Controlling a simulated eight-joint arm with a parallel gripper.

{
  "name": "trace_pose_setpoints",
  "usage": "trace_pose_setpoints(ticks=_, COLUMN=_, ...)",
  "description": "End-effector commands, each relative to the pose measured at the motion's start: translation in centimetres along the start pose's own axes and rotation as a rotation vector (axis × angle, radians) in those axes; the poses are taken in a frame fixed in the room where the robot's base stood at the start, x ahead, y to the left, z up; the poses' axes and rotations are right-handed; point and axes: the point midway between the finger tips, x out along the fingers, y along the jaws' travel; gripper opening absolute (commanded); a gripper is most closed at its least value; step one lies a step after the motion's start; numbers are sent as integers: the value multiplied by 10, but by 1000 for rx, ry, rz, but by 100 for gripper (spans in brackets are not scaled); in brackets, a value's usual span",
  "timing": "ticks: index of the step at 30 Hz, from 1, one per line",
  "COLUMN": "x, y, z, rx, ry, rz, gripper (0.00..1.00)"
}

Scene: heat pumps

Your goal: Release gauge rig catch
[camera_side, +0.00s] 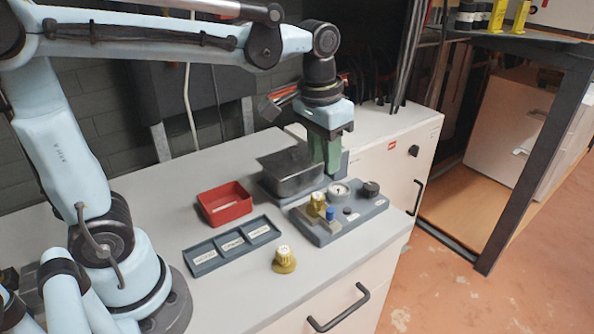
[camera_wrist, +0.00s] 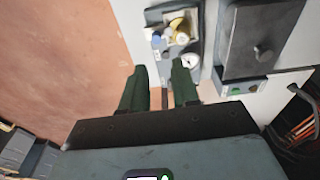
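The gauge rig (camera_side: 340,228) is a grey plate on the bench with a brass valve (camera_side: 317,204), a blue knob, a white dial gauge (camera_side: 339,191) and a black knob (camera_side: 371,189). In the wrist view the rig (camera_wrist: 153,16) lies beyond my fingertips, its dial (camera_wrist: 190,61) near the right finger. I cannot tell which part is the catch. My gripper (camera_side: 325,165) points down behind the rig, beside the dark lidded box (camera_side: 290,172). Its green fingers (camera_wrist: 160,70) stand apart, and I see nothing clamped between them. The side view does not show whether they touch anything.
A red tray (camera_side: 225,204) and a grey tray with labelled compartments (camera_side: 205,257) sit left of the rig. A loose brass fitting (camera_side: 284,261) stands near the front edge. Black hoses hang behind the bench. A dark-framed stand (camera_side: 530,170) is at right.

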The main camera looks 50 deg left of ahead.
Motion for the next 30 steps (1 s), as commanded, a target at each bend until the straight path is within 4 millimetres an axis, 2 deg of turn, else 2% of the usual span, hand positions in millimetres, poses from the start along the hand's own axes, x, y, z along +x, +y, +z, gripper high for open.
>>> trace_pose_setpoints(ticks=1, x=0, y=3, z=-7, rx=1, ry=-32, rz=-2, gripper=30)
trace_pose_setpoints(ticks=6, x=2, y=7, z=-16, rx=1, ry=-106, rz=-8, gripper=30)
trace_pose_setpoints(ticks=14, x=14, y=8, z=-16, rx=0, ry=-124, rz=-9, gripper=30)
trace_pose_setpoints(ticks=30, x=93, y=7, z=-7, rx=0, ry=-121, rz=-9, gripper=30)
